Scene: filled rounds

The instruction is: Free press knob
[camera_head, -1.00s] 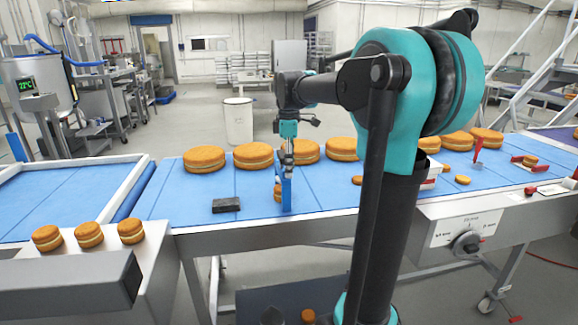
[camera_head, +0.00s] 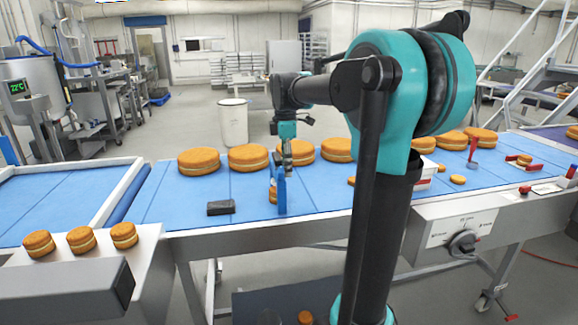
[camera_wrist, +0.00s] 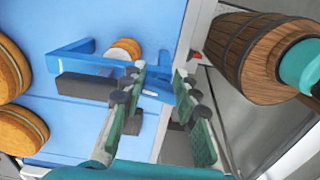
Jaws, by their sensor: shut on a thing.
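My gripper (camera_wrist: 160,85) is at the belt's near edge, pointing down in the head view (camera_head: 281,185). Its green-padded fingers are shut on part of a blue bracket (camera_wrist: 70,58), which also shows upright under the gripper in the head view (camera_head: 281,192). A small round cake (camera_wrist: 124,48) sits by the bracket. A black rotary knob (camera_head: 463,243) is on the white panel at the belt's front, far right of my gripper. A red upright piece (camera_head: 473,149) stands on the belt at right. I cannot tell which part is the press knob.
A dark block (camera_head: 220,207) lies on the blue belt (camera_head: 320,195), left of the gripper. Several large cakes (camera_head: 198,160) line the back. Three small cakes (camera_head: 81,239) rest on the left ledge. A wooden barrel (camera_wrist: 235,50) shows in the wrist view.

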